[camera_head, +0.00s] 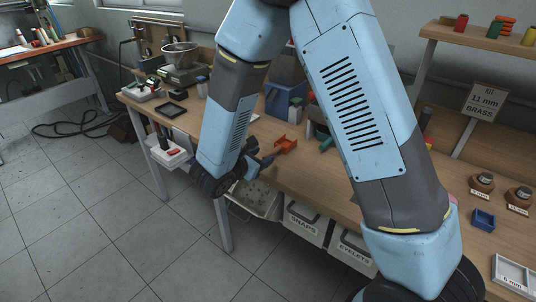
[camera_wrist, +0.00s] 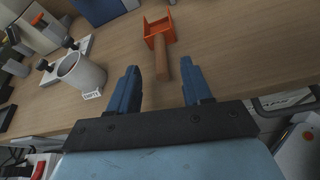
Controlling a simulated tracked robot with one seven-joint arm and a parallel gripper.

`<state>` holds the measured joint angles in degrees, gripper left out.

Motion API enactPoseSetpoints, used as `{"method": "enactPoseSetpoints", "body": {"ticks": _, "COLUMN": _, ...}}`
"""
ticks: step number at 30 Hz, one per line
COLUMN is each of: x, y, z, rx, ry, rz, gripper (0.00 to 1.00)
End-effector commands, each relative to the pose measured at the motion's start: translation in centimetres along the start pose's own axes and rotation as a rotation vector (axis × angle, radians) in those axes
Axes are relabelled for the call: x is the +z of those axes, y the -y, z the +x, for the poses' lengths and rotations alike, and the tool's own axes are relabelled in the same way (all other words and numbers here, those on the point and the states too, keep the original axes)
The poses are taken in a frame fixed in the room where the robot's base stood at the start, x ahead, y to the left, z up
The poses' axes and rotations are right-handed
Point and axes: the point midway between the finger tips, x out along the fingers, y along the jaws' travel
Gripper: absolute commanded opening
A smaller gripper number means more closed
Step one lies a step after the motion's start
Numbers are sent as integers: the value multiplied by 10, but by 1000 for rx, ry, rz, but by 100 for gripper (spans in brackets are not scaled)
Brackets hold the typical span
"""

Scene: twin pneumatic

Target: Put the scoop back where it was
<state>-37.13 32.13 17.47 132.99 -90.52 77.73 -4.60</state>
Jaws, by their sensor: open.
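The scoop is an orange open-fronted scoop with a brown wooden handle. In the wrist view, the scoop (camera_wrist: 158,30) lies on the wooden bench top with its handle pointing toward me. My gripper (camera_wrist: 163,72) is open and empty, its two blue fingers apart, one on each side of the handle's near end in the picture. I cannot tell whether they touch it. In the head view, the orange scoop (camera_head: 286,146) lies near the bench's front edge, and my gripper (camera_head: 264,160) is just left of it. The handle is mostly hidden there.
A metal bin (camera_head: 240,213) and white bins labelled SNAPS (camera_head: 302,224) and EYELETS (camera_head: 352,247) sit below the bench edge. A grey cup (camera_wrist: 82,74) with a small label stands left of my fingers. A blue box (camera_head: 284,104) stands behind the scoop.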

Motion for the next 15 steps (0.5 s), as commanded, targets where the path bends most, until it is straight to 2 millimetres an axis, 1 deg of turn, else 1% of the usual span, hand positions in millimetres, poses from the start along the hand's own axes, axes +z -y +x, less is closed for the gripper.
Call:
{"method": "enactPoseSetpoints", "body": {"ticks": 1, "x": 0, "y": -1, "z": -11, "rx": 4, "ry": 0, "rz": 1, "gripper": 49}}
{"method": "enactPoseSetpoints", "body": {"ticks": 6, "x": 0, "y": -1, "z": -37, "rx": 3, "ry": 0, "rz": 1, "gripper": 49}}
{"method": "enactPoseSetpoints", "body": {"ticks": 10, "x": 0, "y": 0, "z": -49, "rx": 1, "ry": 0, "rz": 1, "gripper": 49}}
{"method": "enactPoseSetpoints", "body": {"ticks": 15, "x": 0, "y": 0, "z": -56, "rx": -1, "ry": 0, "rz": 1, "gripper": 49}}
